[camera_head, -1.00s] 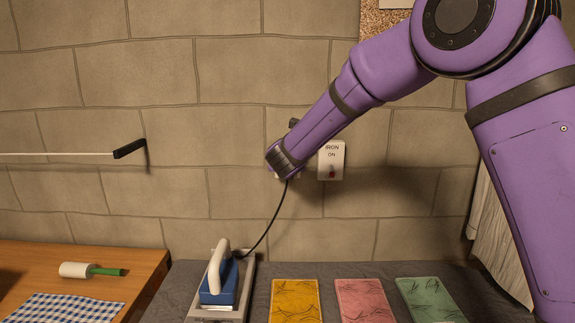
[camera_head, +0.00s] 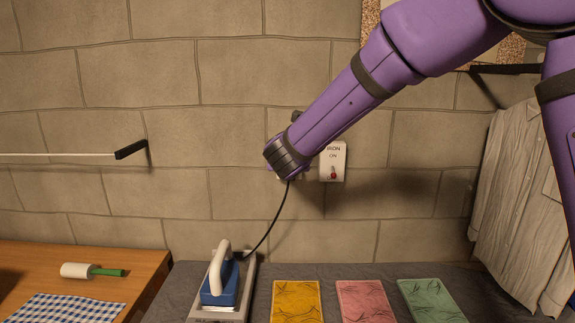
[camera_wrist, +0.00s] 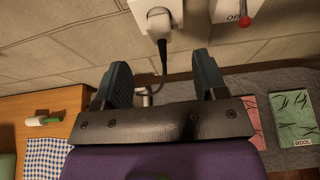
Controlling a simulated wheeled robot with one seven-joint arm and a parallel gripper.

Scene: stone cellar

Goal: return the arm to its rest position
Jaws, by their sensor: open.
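My gripper (camera_wrist: 162,80) is open, with nothing between its two dark fingers in the wrist view. In the head view my gripper (camera_head: 286,160) is at the stone wall, in front of the socket area and left of the iron switch (camera_head: 333,150). The wrist view shows a plug (camera_wrist: 159,24) with a dark cord in a white wall socket (camera_wrist: 140,8), beyond the fingertips and apart from them. My arm reaches in from the upper right. The fingers are not clearly visible in the head view.
A blue iron (camera_head: 219,285) stands on a grey rest, its cord rising to the wall. Yellow (camera_head: 297,302), pink (camera_head: 364,302) and green (camera_head: 431,301) cloths lie right of it. A pale shirt (camera_head: 520,200) hangs at right. A wall rod (camera_head: 130,150) is at left.

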